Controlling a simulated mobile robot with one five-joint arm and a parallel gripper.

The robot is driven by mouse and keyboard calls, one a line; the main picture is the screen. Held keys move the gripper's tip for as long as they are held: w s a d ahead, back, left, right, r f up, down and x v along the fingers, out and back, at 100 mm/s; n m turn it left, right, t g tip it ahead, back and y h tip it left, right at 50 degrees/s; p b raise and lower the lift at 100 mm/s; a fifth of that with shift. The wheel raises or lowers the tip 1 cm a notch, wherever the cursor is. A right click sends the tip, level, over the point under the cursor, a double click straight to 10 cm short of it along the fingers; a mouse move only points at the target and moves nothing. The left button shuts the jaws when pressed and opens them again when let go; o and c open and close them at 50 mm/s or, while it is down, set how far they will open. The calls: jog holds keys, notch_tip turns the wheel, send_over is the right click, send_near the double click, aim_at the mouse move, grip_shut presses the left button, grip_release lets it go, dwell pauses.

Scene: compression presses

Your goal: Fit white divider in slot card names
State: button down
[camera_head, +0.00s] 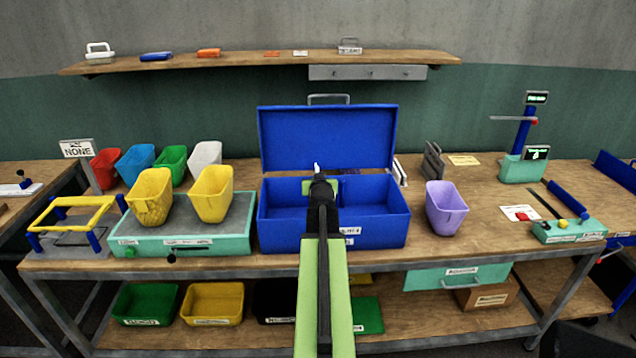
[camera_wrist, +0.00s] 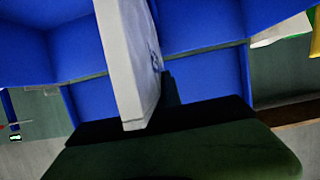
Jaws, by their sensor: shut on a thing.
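The blue box (camera_head: 380,238) stands open on the bench with its lid (camera_head: 327,136) raised behind it. My gripper (camera_head: 319,182) is over the middle of the box, seen from behind. It is shut on the white divider (camera_wrist: 128,60), a flat white plate that fills the middle of the wrist view. Only a small white tip of it shows in the head view (camera_head: 317,168); my arm hides the rest. Blue walls of the box (camera_wrist: 205,85) lie around the divider in the wrist view. I cannot tell whether the divider sits in a slot. A yellow card (camera_head: 464,160) lies at the back right, its text unreadable.
Two yellow bins (camera_head: 150,197) stand on a teal-based press (camera_head: 180,240) left of the box. A purple bin (camera_head: 446,208) stands close on its right. White plates (camera_head: 400,172) and a dark holder (camera_head: 432,162) stand behind. Another card (camera_head: 518,212) lies farther right.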

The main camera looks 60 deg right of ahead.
jog(key=shift+f+b, duration=3.75)
jog(key=shift+f, duration=0.1)
jog(key=c, duration=1.4)
grip_release()
jog(key=shift+c, duration=0.2)
